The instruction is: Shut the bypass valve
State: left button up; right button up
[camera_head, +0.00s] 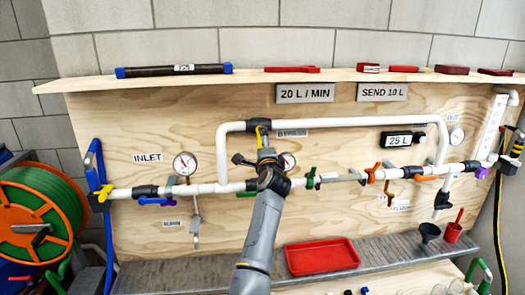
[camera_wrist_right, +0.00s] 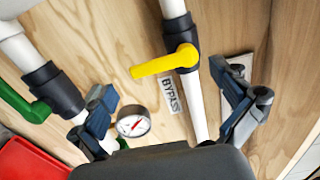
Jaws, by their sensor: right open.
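The bypass valve has a dark body (camera_wrist_right: 180,38) on a white pipe and a yellow handle (camera_wrist_right: 152,66). In the head view the yellow handle (camera_head: 259,136) hangs down, crosswise to the horizontal upper pipe. In the wrist view it also lies across the pipe, beside the BYPASS label (camera_wrist_right: 173,95). My right gripper (camera_head: 262,160) is just below the handle in the head view and hides part of the panel. In the right wrist view the gripper (camera_wrist_right: 170,105) is open and empty, its fingers spread either side of the pipe, apart from the handle. My left gripper is out of view.
A round gauge (camera_wrist_right: 133,123) sits close to one finger. A green handle (camera_wrist_right: 25,103) is on the lower pipe. A red tray (camera_head: 322,257) stands on the grey ledge below, and a shelf (camera_head: 240,79) with several tools runs above.

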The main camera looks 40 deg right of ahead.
jog(key=v, duration=0.2)
jog(key=shift+s+a, duration=0.2)
jog(key=shift+s, duration=0.15)
